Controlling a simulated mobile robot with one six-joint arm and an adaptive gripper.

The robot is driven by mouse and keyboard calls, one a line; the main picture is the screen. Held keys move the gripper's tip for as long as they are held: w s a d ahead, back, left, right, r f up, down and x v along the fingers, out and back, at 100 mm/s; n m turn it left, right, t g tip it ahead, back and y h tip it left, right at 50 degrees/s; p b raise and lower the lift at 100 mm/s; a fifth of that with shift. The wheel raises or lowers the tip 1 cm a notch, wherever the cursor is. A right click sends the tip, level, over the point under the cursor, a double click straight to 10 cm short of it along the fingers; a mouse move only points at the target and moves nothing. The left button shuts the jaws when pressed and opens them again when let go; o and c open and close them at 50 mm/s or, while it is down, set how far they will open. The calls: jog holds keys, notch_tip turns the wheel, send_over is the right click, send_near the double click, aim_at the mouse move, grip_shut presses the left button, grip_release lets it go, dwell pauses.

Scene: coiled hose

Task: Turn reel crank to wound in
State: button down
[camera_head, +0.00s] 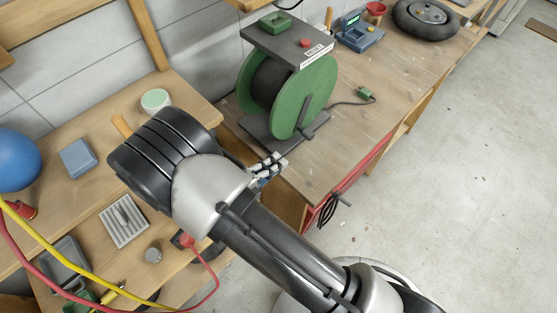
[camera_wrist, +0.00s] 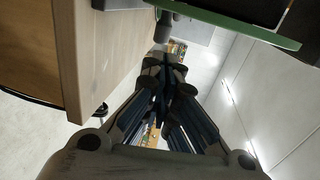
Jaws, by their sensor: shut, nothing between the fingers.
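The hose reel (camera_head: 312,95) stands on the workbench in the head view, with green round side discs and dark hose wound between them. A dark crank (camera_head: 308,131) shows low on its near disc. In the wrist view the green disc edge (camera_wrist: 235,28) crosses the upper right, and a dark rounded part, perhaps the crank grip (camera_wrist: 164,27), shows at the top. My gripper (camera_head: 279,160) is in front of the reel, near the bench edge and apart from the crank. It is shut and empty; its fingers fill the middle of the wrist view (camera_wrist: 165,62).
The reel has a dark top plate (camera_head: 284,42) carrying a green block and a red knob. A blue device (camera_head: 359,36) and a black wheel (camera_head: 426,18) sit farther along the bench. Left shelves hold a blue ball (camera_head: 17,161) and small items.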

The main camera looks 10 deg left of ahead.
aim_at(309, 140)
jog(key=b+x, duration=0.1)
jog(key=x, duration=1)
jog(key=shift+d+r+b, duration=0.1)
jog(key=shift+b, duration=0.3)
jog(key=shift+w+d+f+t+b, duration=0.15)
jog(key=shift+f+t+b, duration=0.15)
jog(key=shift+b, duration=0.05)
jog(key=shift+w+d+f+h, duration=0.1)
jog(key=shift+w+f+h, duration=0.05)
jog(key=shift+h, duration=0.15)
